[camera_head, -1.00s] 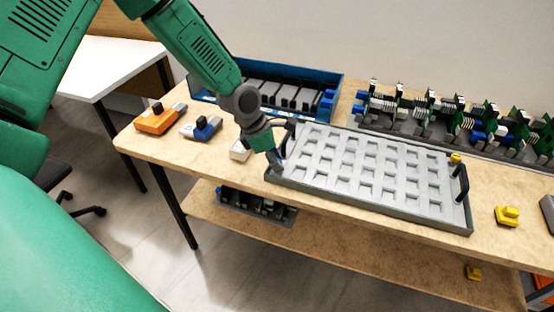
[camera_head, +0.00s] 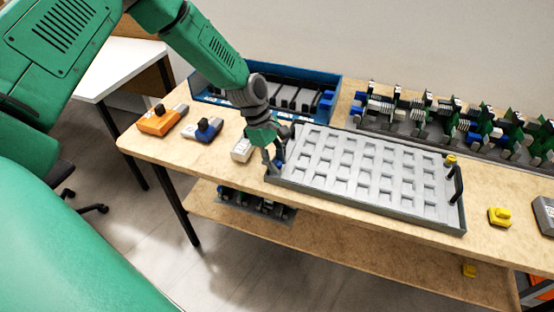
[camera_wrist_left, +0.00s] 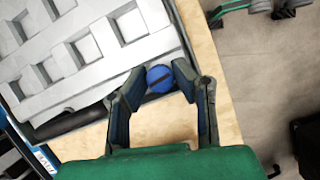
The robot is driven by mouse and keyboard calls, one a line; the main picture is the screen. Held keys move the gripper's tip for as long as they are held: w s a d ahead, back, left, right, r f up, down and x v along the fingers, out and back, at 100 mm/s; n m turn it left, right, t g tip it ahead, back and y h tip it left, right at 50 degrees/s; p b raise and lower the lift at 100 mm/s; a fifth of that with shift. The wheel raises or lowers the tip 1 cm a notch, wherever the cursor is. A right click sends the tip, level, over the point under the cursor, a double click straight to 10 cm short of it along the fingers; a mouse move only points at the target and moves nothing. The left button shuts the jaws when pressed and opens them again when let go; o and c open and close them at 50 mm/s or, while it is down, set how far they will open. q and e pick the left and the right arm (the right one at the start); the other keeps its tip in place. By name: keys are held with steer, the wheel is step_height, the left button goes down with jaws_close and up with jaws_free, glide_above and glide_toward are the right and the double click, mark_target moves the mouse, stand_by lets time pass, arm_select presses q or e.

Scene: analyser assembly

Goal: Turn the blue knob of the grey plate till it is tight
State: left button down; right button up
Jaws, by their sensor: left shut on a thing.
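The grey plate (camera_head: 372,172) lies on the wooden table, a tray with rows of rectangular pockets and a black handle at each end. The blue knob (camera_wrist_left: 160,78) is at the plate's corner, round with a dark slot across its top. My left gripper (camera_wrist_left: 159,82) has its two fingers on either side of the knob, shut on it. In the head view the left gripper (camera_head: 273,160) points down at the plate's near left corner and mostly hides the knob. The right gripper is not in view.
A yellow knob (camera_head: 450,160) sits at the plate's far right corner. Orange (camera_head: 157,121) and grey-blue (camera_head: 203,130) parts lie left of the plate. A blue crate (camera_head: 210,92) and a row of circuit boards (camera_head: 430,120) stand behind. A yellow part (camera_head: 499,217) lies to the right.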

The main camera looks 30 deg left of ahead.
arm_select(q)
steer(key=shift+w+r+m+g, duration=0.15)
steer(key=shift+m+g, duration=0.2)
steer(key=shift+m, duration=0.7)
steer(key=shift+w+f+m+g, duration=0.1)
steer(key=shift+m+g, duration=0.25)
steer(key=shift+m, duration=0.7)
steer(key=shift+r, duration=0.1)
steer(key=c, duration=1.6)
jaws_free()
steer(key=shift+s+a, duration=0.1)
steer(key=v, duration=1.1)
steer(key=shift+w+r, duration=0.25)
steer(key=shift+r, duration=0.15)
